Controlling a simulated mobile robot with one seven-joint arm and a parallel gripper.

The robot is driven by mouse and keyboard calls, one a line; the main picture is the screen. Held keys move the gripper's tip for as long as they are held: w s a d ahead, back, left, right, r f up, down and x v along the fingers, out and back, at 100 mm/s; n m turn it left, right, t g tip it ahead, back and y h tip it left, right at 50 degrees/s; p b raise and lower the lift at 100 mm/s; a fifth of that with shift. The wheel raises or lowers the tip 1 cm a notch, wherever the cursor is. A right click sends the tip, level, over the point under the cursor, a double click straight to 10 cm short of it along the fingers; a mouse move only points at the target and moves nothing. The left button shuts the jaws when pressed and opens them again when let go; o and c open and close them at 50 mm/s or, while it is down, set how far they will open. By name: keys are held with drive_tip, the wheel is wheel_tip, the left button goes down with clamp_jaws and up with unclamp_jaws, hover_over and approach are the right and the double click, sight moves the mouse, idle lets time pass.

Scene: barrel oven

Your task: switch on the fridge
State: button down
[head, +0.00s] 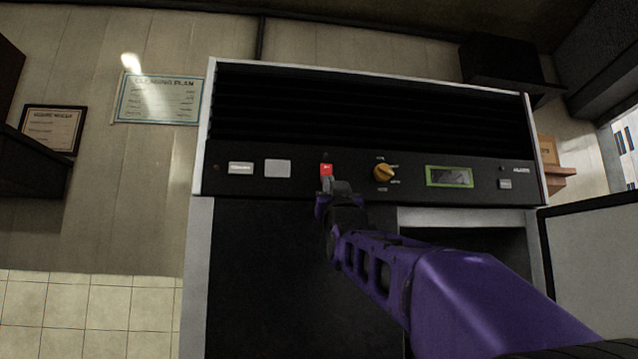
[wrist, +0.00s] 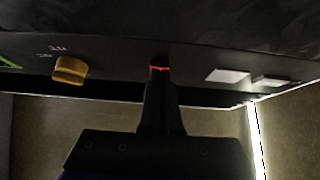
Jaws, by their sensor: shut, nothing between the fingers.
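The fridge (head: 270,265) is a tall dark unit with a light frame and a black control panel across its upper front. A red switch (head: 326,169) sits on the panel, left of the orange knob (head: 384,173). My gripper (head: 327,180) is shut and empty, its tips right at the lower part of the red switch. In the wrist view, the shut fingertips (wrist: 160,72) point at the panel, with a thin red strip of the switch (wrist: 159,68) showing just beyond them. I cannot tell whether they touch it. Most of the switch is hidden in that view.
The panel also has white labels or buttons (head: 240,168), a green-framed display (head: 449,176) and a dark vent grille (head: 370,115) above. A lighter door panel (head: 590,265) stands out at the right. A framed cleaning plan (head: 158,99) hangs on the wall at left.

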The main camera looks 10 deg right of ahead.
drive_tip(key=shift+s, duration=0.15)
drive_tip(key=shift+w+f+b, duration=0.1)
drive_tip(key=shift+w+b, duration=0.2)
drive_tip(key=shift+w, duration=0.15)
drive_tip(key=shift+f, duration=0.1)
